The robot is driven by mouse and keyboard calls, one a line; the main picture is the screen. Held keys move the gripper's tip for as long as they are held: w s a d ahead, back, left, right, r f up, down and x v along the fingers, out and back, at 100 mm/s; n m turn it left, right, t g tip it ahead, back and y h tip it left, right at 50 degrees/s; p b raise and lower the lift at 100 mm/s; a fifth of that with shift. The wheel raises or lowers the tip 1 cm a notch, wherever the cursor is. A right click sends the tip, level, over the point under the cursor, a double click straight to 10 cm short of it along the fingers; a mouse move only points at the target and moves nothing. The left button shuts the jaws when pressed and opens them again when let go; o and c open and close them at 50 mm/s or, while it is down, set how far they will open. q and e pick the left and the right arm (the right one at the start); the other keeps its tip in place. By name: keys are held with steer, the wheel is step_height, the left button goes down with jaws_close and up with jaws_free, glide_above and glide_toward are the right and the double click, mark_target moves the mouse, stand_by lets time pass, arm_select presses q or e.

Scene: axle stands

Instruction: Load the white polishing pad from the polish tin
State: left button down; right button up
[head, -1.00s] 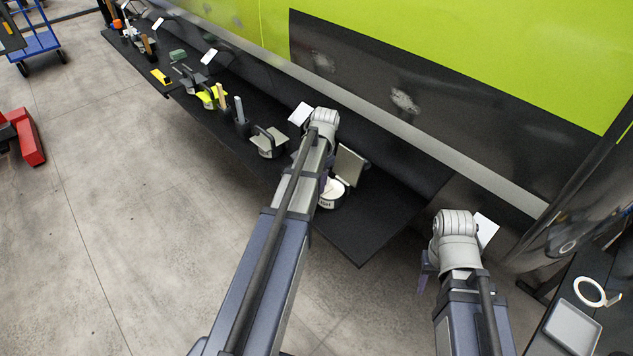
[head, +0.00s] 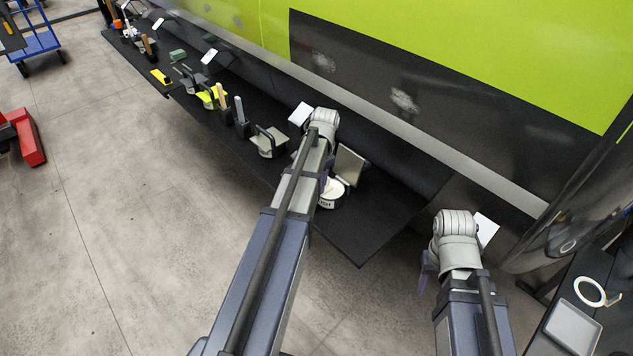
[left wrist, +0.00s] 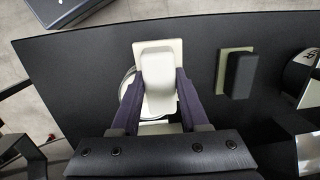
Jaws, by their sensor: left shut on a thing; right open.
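The white polishing pad (left wrist: 157,80), a cream plate with a pale block handle, is between the fingers of my left gripper (left wrist: 157,110) in the left wrist view. My left gripper is shut on that handle. The polish tin's (left wrist: 127,88) pale round rim shows partly behind the pad; I cannot tell whether they touch. My left fingers and the pad are mostly hidden there. My right gripper (head: 424,276) is open, low and away from the shelf.
The black shelf (head: 370,232) runs along the green and dark vehicle side. Another pad with a black handle (left wrist: 239,75) lies right of the held one in the left wrist view. Several tools stand farther left. A grey tray (head: 572,325) and white ring (head: 590,291) are lower right.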

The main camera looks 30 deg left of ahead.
arm_select(q)
steer(key=shift+r, duration=0.1)
step_height(320, 180, up, 7)
steer(key=p, duration=0.7)
